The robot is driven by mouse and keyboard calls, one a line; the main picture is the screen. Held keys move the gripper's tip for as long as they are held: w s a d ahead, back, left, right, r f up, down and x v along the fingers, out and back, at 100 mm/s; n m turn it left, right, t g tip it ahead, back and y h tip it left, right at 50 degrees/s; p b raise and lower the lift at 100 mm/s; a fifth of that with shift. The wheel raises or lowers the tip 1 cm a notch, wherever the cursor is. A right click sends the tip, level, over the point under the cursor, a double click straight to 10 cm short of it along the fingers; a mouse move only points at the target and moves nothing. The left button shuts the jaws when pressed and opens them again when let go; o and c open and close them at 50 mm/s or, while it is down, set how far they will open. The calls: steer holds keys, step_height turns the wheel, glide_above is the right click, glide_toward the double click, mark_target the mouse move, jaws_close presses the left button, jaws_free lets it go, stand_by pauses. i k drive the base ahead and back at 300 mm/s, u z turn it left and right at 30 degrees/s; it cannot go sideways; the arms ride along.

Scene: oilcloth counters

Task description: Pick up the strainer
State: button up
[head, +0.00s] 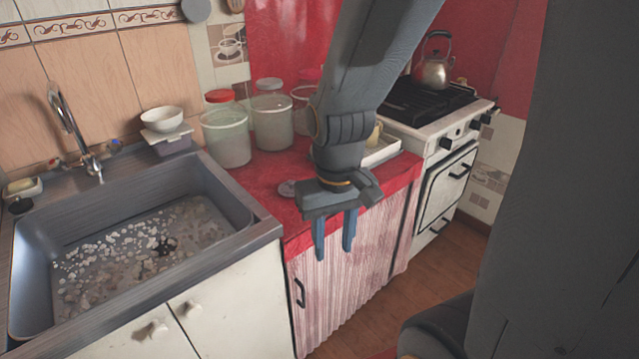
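My gripper (334,243) hangs in the middle of the head view, pointing down in front of the red counter's front edge. Its two blue-grey fingers are apart with nothing between them. A small, flat, round grey thing (287,188) lies on the red counter, just left of and behind my gripper in the picture; it may be the strainer, but it is too small to be sure. A round grey utensil (196,9) hangs on the wall at the top, cut off by the frame; I cannot tell whether it is a strainer.
Several lidded jars (227,138) stand at the back of the red counter (262,172). A steel sink (219,199) with a faucet (72,130) is at left. A white bowl (161,119) sits behind it. A stove (434,126) with a kettle (435,70) is at right.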

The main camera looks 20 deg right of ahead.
mark_target(286, 189)
steer(key=z, duration=2.4)
steer(key=i, duration=1.5)
steer(key=u, duration=3.55)
steer(key=i, duration=0.5)
steer(key=u, duration=0.1)
